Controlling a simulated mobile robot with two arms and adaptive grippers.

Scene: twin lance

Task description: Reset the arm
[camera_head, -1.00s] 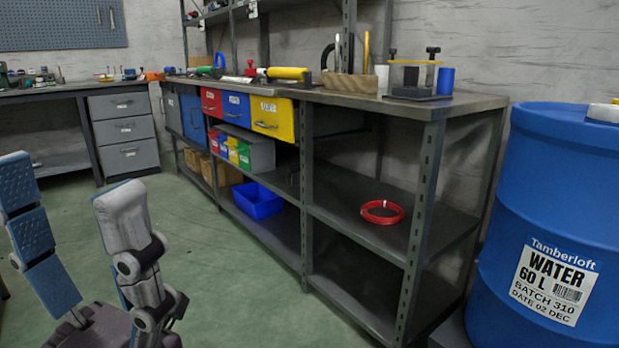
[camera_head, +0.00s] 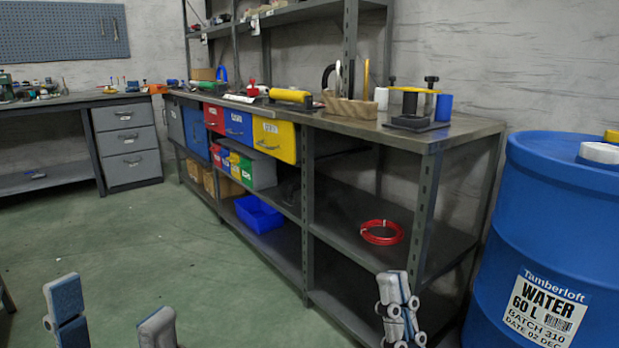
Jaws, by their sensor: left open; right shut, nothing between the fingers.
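My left gripper (camera_head: 110,299) is at the bottom left of the head view. Its two fingers point up and stand wide apart, with only green floor seen between them. My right gripper (camera_head: 396,282) is at the bottom, right of centre, in front of the shelf bench's lower part. Its fingers are together and hold nothing. The rest of both arms is out of view.
A shelf bench (camera_head: 462,130) with coloured drawers runs along the wall. A red cable coil (camera_head: 381,233) and a blue bin (camera_head: 258,214) lie on its shelves. A blue water barrel (camera_head: 556,230) stands at the right. The floor (camera_head: 150,240) at left is clear.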

